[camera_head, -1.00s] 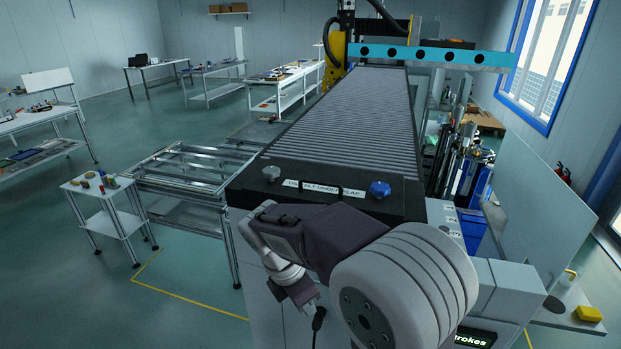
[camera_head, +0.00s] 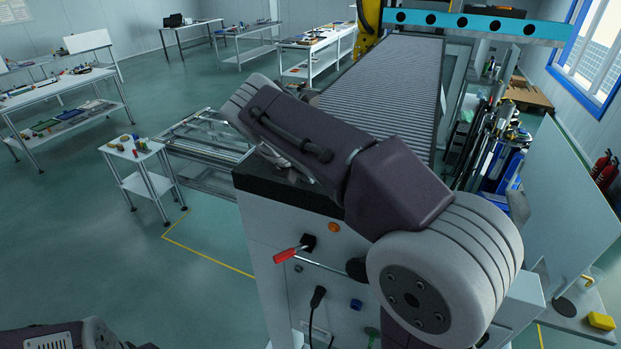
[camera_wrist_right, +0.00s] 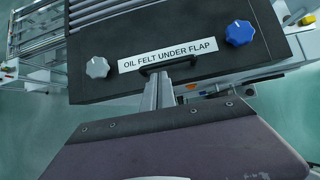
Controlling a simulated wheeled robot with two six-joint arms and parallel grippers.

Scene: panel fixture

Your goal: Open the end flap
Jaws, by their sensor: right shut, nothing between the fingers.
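The end flap is the black panel at the near end of the ribbed machine (camera_head: 262,186), lying flat and mostly covered by my right arm in the head view. In the right wrist view the flap (camera_wrist_right: 110,80) carries a white label reading "OIL FELT UNDER FLAP" (camera_wrist_right: 168,54), a grey knob (camera_wrist_right: 97,67), a blue knob (camera_wrist_right: 239,33) and a black handle (camera_wrist_right: 185,63). My right gripper (camera_wrist_right: 160,88) is shut and empty, its tips close to the handle. Contact cannot be told. My left gripper is out of view.
The machine's pale front face has a red-handled lever (camera_head: 287,255), an orange button (camera_head: 333,227) and a black plug (camera_head: 318,296). A small white table (camera_head: 138,150) and a metal frame stand left. Open floor lies left.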

